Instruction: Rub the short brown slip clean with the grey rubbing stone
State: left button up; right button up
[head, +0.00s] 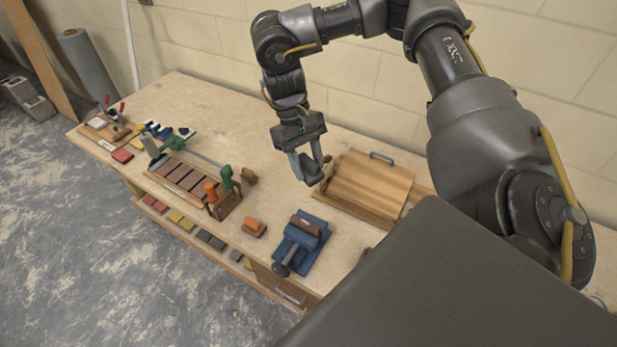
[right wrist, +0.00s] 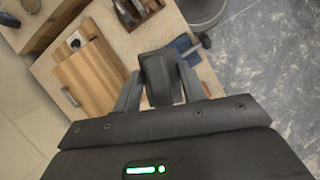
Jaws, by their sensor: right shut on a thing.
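My right gripper (head: 309,172) is shut on a dark grey block, the rubbing stone (head: 314,176), and holds it above the bench. The stone also shows between the fingers in the right wrist view (right wrist: 158,72). A short brown slip (head: 306,224) lies at the top of a blue vise (head: 298,248) near the bench's front edge. The stone is apart from the slip, above and behind it. In the right wrist view the vise (right wrist: 186,46) is partly hidden behind the stone. My left gripper is not in view.
An orange block (head: 253,228) lies left of the vise. A rack (head: 225,205) holds green- and orange-handled tools. Left of it is a tray (head: 153,176) of brown slips. The bench behind is mostly clear.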

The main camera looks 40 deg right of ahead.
aim_at(307, 161)
jog(key=r+m, duration=0.2)
jog(key=r+m+y, duration=0.1)
jog(key=shift+w+r+t, duration=0.1)
jog(key=shift+w+t, duration=0.15)
jog(key=shift+t, duration=0.05)
jog(key=shift+w+r+m, duration=0.1)
jog(key=shift+r+m, duration=0.2)
jog(key=shift+m, duration=0.2)
jog(key=a+n+h, duration=0.1)
jog(key=a+n, duration=0.4)
jog(key=a, duration=0.8)
notch_tip(307, 161, down, 14)
jog(key=b, duration=1.3)
jog(key=shift+w+d+r+b, duration=0.25)
jog(key=shift+w+d+b, duration=0.1)
jog(key=shift+w, duration=0.1)
